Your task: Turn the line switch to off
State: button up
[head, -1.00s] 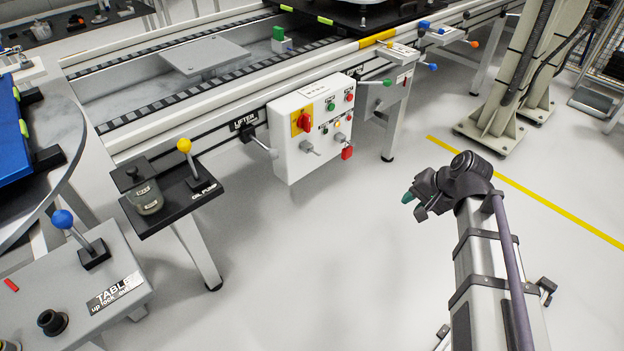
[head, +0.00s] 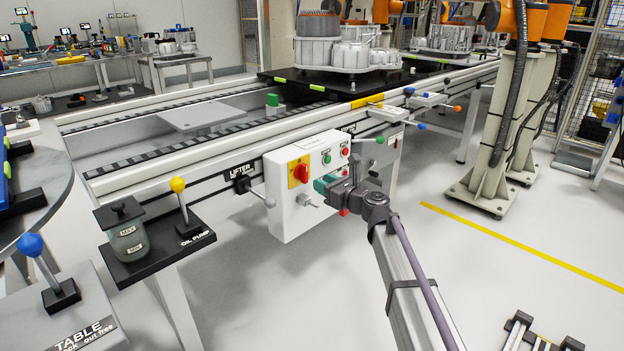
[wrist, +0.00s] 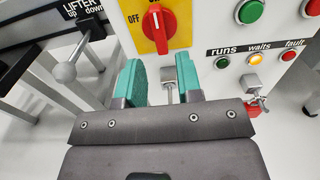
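A white control box (head: 285,212) carries a red rotary switch (head: 301,171) on a yellow plate. In the wrist view the red switch (wrist: 157,27) stands upright, its handle pointing to the top mark, with OFF printed at the left. No label reading "line" is legible. My gripper (head: 322,184) is in front of the box, below and right of the red switch. In the wrist view my gripper (wrist: 162,68) has its two teal fingers apart, just below the yellow plate. A small metal lever (wrist: 168,84) shows between them; I cannot tell whether they touch it.
A lifter lever (wrist: 66,72) with a ball end sticks out at the left. Green and red buttons, lamps and a second metal switch (wrist: 253,84) with a red tag lie to the right. The oil pump lever (head: 178,186) stands further left. The floor before the box is clear.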

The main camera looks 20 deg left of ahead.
aim_at(307, 175)
jog(key=shift+x, duration=3.1)
jog(key=c, duration=0.6)
jog(key=n, duration=0.5)
grip_shut()
jog(key=n, duration=0.3)
jog(key=shift+n, duration=0.3)
jog(key=n, duration=0.5)
jog(key=shift+n, duration=0.3)
jog(key=n, duration=0.3)
jog(key=o, duration=0.6)
grip_release()
jog(key=shift+s, duration=0.1)
